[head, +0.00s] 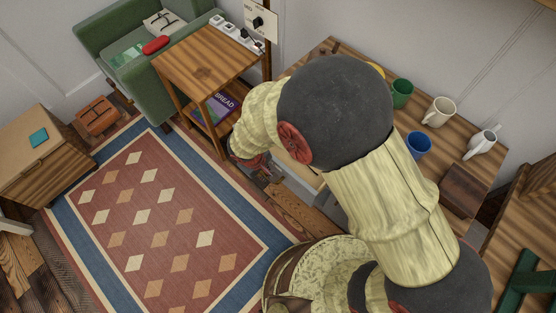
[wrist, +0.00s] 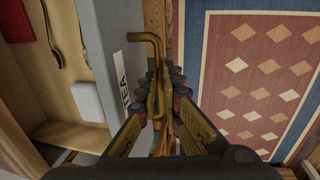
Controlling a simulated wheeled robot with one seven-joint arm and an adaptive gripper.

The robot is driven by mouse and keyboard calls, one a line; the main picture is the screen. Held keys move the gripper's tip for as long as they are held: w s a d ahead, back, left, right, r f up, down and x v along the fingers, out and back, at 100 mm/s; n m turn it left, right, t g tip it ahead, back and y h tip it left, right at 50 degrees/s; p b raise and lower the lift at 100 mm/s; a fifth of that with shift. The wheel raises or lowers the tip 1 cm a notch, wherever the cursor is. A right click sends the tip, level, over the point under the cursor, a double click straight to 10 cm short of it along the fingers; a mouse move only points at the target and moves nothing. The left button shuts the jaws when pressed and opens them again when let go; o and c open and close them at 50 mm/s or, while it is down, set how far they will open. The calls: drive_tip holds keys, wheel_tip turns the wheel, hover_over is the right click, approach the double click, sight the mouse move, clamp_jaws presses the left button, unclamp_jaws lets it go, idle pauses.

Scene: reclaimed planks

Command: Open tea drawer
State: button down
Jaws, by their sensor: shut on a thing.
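The tea drawer has a grey front (wrist: 101,45) with a white label reading TEA (wrist: 121,80) in the wrist view. It stands open, and its pale wooden inside shows to the left of the front. A bent brass handle (wrist: 149,38) sticks out from the front. My gripper (wrist: 160,88) is shut on this handle, its fingers on either side of it. In the head view my gripper (head: 268,174) is low beside the table, near the rug's edge. My arm hides most of the drawer there.
Inside the drawer lie a white item (wrist: 87,101), a red item (wrist: 15,20) and dark utensils. Mugs, including a blue one (head: 418,145), stand on the table. A small side table (head: 205,62) is close behind my gripper. The patterned rug (head: 160,215) is clear.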

drive_tip(key=shift+s+a+f, duration=0.1)
drive_tip(key=shift+s+a, duration=0.75)
drive_tip(key=shift+s, duration=0.25)
drive_tip(key=shift+s+a, duration=0.8)
drive_tip(key=shift+s, duration=0.25)
drive_tip(key=c, duration=2)
unclamp_jaws()
drive_tip(key=shift+o, duration=0.4)
wheel_tip(320, 180, up, 12)
drive_tip(key=s+a, duration=0.1)
drive_tip(key=shift+s+a, duration=0.25)
drive_tip(key=shift+s, duration=0.15)
drive_tip(key=shift+f, duration=0.1)
